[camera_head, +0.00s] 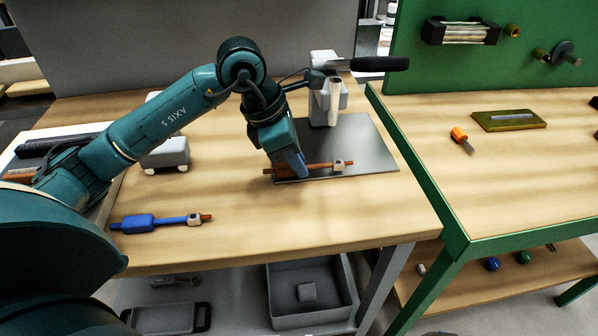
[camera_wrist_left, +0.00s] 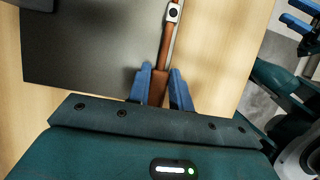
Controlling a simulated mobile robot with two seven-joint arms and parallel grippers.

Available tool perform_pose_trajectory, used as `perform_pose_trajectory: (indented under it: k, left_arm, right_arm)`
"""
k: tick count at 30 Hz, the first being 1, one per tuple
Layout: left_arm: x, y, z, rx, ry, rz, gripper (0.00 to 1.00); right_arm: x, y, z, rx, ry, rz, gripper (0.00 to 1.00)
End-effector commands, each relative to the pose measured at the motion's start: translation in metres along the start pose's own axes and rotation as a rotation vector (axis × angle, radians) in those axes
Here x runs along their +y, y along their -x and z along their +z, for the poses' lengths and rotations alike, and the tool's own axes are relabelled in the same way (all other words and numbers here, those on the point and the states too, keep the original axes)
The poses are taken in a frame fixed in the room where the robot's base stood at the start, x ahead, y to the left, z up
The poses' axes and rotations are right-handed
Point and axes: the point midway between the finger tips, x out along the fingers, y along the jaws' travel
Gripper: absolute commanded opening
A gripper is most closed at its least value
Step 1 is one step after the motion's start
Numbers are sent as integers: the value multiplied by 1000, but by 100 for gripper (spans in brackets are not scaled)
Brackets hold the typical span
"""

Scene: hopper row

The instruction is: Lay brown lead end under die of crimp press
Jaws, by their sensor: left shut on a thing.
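The brown lead (camera_head: 318,167) has a thicker sleeve and a pale connector near its end. My left gripper (camera_head: 301,168) is shut on its thick part and holds it over the front edge of the dark base plate (camera_head: 362,142). In the left wrist view the sleeve of the brown lead (camera_wrist_left: 159,86) sits between the blue fingertips (camera_wrist_left: 162,82), and the lead points away from the gripper. The crimp press (camera_head: 326,100) stands on the plate behind the lead, with a black-handled lever at upper right. Its die is not clear to see.
A blue lead (camera_head: 148,222) lies on the wooden table at front left. A grey device (camera_head: 166,152) stands behind it. A grey bin (camera_head: 310,290) is below the table. A green-framed bench (camera_head: 500,200) on the right holds an orange-handled tool (camera_head: 460,138) and a tray (camera_head: 508,121).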

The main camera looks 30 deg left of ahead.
Motion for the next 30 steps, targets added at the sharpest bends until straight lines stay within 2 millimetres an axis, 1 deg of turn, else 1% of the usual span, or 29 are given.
perform_pose_trajectory:
  k: [1, 6, 9, 13, 19, 30]
  left_arm:
    - [9, 0, 0, -1, 2, 2, 0]
    - [34, 0, 0, -2, 3, 1, 0]
    - [46, 0, 0, -2, 3, 1, 0]
    - [58, 0, 1, -2, 1, 1, 0]
    - [66, 0, 0, -1, 0, 0, 0]
    - [66, 0, 0, -1, 0, 2, 0]
  right_arm:
    - [0, 2, 0, 4, 3, 1, 36]
    - [0, 5, 1, 6, 5, 0, 36]
    - [0, 5, -1, 15, 6, 0, 36]
    - [0, 6, -4, 24, 7, -1, 36]
    - [0, 6, -4, 23, 8, 0, 36]
    - [0, 5, -1, 17, 7, 0, 36]
